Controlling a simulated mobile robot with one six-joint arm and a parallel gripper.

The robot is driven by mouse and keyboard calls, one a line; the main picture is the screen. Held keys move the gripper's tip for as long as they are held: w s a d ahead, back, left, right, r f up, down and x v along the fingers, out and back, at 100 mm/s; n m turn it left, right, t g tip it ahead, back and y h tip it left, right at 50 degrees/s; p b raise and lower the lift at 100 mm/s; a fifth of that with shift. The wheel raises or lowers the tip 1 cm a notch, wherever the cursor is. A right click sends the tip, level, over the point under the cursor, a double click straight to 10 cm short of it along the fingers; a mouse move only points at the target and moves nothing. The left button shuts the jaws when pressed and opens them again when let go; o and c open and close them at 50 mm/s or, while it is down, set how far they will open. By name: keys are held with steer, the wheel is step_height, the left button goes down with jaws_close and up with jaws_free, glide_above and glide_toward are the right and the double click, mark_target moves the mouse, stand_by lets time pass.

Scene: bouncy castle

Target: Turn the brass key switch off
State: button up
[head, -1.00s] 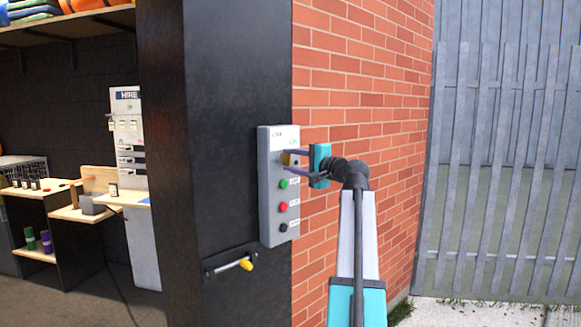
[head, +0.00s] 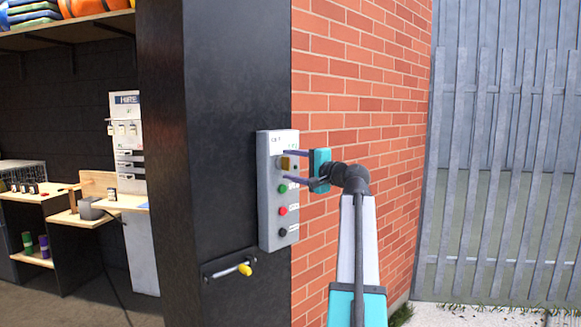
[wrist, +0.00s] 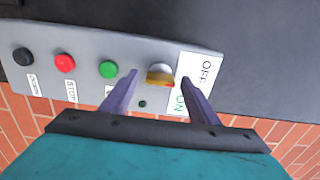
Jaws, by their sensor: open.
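The brass key switch (head: 288,163) is near the top of a grey control box on the dark post. In the wrist view the brass key (wrist: 160,75) sits beside a white label with OFF and a green ON. I cannot tell which word the key points to. My gripper (head: 287,166) is open in front of the box, one finger above the key and one below. In the wrist view my gripper (wrist: 160,77) has the key between its spread fingers, with gaps on both sides.
Below the key are a green button (head: 283,188), a red button (head: 282,211) and a black button (head: 283,232). A yellow-tipped lever (head: 245,269) sits lower on the post. A brick wall (head: 370,130) stands close on the right, with a grey fence (head: 500,180) beyond.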

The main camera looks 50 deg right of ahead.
steer(key=s+b, duration=0.1)
steer(key=s, duration=1.2)
steer(key=shift+s+a+b, duration=0.3)
steer(key=shift+a+b, duration=0.05)
